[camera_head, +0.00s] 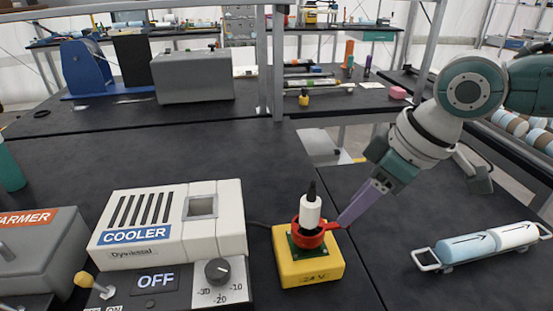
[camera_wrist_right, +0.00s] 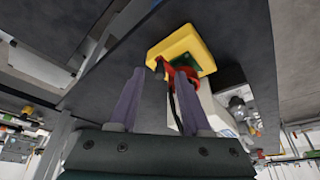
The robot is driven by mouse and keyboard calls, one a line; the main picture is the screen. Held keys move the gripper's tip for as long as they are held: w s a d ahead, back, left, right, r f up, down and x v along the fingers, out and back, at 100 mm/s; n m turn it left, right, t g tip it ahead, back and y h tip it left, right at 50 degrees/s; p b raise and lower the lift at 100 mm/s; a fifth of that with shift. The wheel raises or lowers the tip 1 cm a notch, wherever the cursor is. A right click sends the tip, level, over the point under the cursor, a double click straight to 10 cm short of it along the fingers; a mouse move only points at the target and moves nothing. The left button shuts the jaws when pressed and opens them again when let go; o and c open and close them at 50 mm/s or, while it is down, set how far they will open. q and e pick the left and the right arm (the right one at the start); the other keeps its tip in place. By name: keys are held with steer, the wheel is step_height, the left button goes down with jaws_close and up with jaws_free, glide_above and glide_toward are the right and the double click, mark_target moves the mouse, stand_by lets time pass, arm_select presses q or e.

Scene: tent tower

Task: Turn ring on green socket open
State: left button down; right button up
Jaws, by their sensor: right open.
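The yellow 24 V socket box (camera_head: 311,268) stands on the dark bench, right of the cooler. Its green socket plate (camera_head: 296,241) carries a red ring (camera_head: 307,236) with a short lever pointing right. A white plug (camera_head: 311,210) with a black top stands upright in the ring. My right gripper (camera_head: 345,219) reaches down from the upper right, its purple fingertips close to the lever. In the right wrist view, the gripper (camera_wrist_right: 160,78) is open, with the yellow box (camera_wrist_right: 182,46) and red ring (camera_wrist_right: 184,72) beyond its fingertips. I cannot tell whether it touches the lever. My left gripper is out of view.
The cooler (camera_head: 170,222), its display reading OFF, stands left of the socket box. The grey warmer (camera_head: 42,262) is at the far left. A rack with blue and white cylinders (camera_head: 480,245) lies at the right. A metal post (camera_head: 278,70) rises behind.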

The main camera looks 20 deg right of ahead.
steer(key=shift+x, duration=0.75)
jaws_close()
